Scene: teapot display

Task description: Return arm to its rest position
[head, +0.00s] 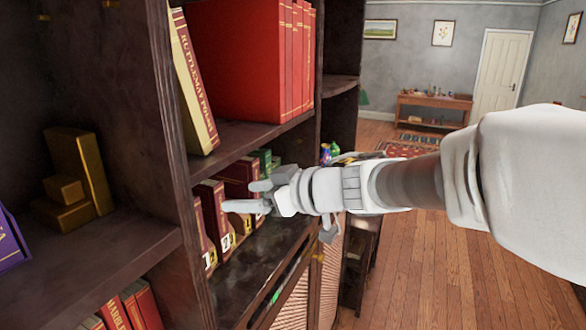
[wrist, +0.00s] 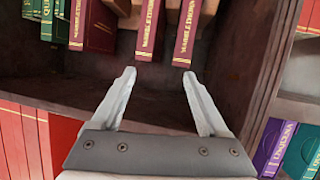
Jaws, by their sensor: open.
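My gripper (head: 248,196) is at the end of my outstretched white arm, inside or at the mouth of a shelf compartment of the dark wooden bookcase (head: 170,140). Its two fingers are spread, with nothing between them. It also shows in the wrist view (wrist: 158,85), where the fingertips point at two dark red books (wrist: 187,30) and stand apart from them. In the head view the gripper is in front of a row of red books (head: 214,215) and partly hides them. My arm reaches in from the right side.
Large red books (head: 298,60) stand on the shelf above. Gold boxes (head: 78,180) and a purple book (head: 10,240) are in the left section. The upright divider (head: 178,130) is close to the gripper. Wooden floor (head: 470,280) is open to the right. A side table (head: 432,108) stands far back.

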